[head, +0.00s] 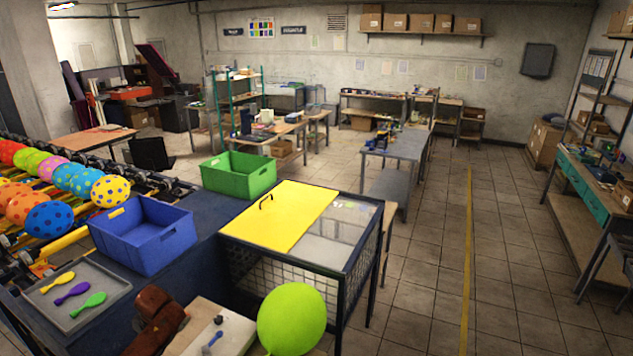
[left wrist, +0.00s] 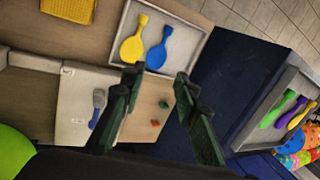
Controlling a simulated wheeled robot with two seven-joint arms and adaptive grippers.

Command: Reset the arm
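My left gripper (left wrist: 158,80) shows in the left wrist view with its two dark green fingers apart and nothing between them. It hangs over a pale board (left wrist: 150,105) with small red and green bits on it. Beyond the fingertips, a grey tray (left wrist: 186,22) holds a flat yellow balloon (left wrist: 132,42) and a flat blue balloon (left wrist: 160,50). An inflated green balloon (head: 291,318) stands at the bottom of the head view; its edge also shows in the left wrist view (left wrist: 12,152). Neither gripper can be made out in the head view, and my right gripper is in no view.
A blue crate (head: 143,236) and a green crate (head: 238,175) stand on the dark table. A grey tray (head: 75,315) holds yellow, purple and green flat balloons. A mesh cage (head: 265,262) has a yellow lid (head: 285,215). Inflated balloons line the left. The floor at right is clear.

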